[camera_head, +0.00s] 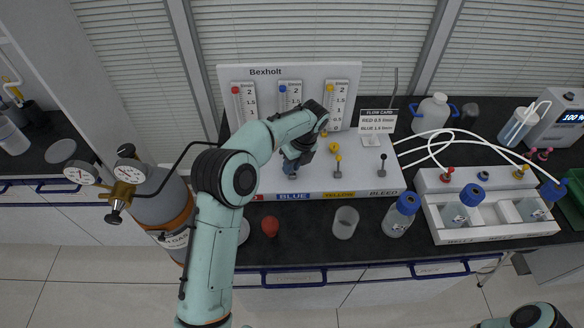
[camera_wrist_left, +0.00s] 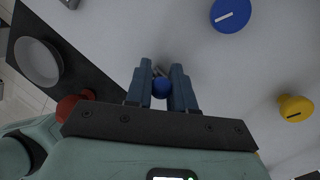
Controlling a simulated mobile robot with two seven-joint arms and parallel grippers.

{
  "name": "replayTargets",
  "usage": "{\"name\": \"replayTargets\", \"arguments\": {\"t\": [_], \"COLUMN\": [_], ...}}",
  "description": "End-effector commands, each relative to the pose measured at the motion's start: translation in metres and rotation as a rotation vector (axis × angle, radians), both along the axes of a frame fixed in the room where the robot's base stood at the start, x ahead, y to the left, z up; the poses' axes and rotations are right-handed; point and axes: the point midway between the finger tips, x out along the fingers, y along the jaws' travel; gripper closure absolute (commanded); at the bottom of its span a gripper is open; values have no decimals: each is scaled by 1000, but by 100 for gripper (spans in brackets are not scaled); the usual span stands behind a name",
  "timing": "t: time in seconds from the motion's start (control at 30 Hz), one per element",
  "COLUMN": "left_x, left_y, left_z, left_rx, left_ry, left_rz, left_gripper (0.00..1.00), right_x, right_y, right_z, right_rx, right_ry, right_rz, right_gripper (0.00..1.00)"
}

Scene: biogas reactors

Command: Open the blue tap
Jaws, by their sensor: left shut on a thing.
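The blue tap (camera_wrist_left: 160,88), a small round blue handle, sits between the two fingers of my left gripper (camera_wrist_left: 162,85) in the left wrist view. The fingers are shut on it. In the head view my left gripper (camera_head: 291,170) reaches down over the white panel base, just behind the BLUE label (camera_head: 292,196). It hides the tap there. The yellow tap (camera_head: 338,163) and the bleed tap (camera_head: 382,162) stand upright to the right. My right gripper is out of view.
A blue knob (camera_wrist_left: 231,14) and a yellow knob (camera_wrist_left: 295,108) are near my left gripper. The flow card (camera_head: 377,121) stands behind the taps. A gas cylinder (camera_head: 163,200) is at the left.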

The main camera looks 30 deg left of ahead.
Motion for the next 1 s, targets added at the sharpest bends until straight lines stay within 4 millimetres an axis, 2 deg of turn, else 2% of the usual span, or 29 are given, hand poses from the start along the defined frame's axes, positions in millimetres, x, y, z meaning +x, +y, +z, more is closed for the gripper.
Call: {"name": "replayTargets", "arguments": {"t": [0.03,0.2,0.53,0.8,1.0], "left_x": [-5,-10,-18,-23,-25], "left_y": [-3,-7,-14,-17,-18], "left_z": [-6,-6,-7,-9,-9], "left_rx": [20,101,260,364,415], "left_ry": [-37,-173,-435,-604,-683], "left_rz": [-5,-5,-6,-6,-4], "left_gripper": [100,100,100,100,100], "right_x": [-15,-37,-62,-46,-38], "right_y": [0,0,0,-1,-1], "right_z": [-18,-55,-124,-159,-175], "right_rx": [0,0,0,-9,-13], "right_ry": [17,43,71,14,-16], "right_rz": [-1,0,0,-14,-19], "right_gripper": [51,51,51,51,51]}}
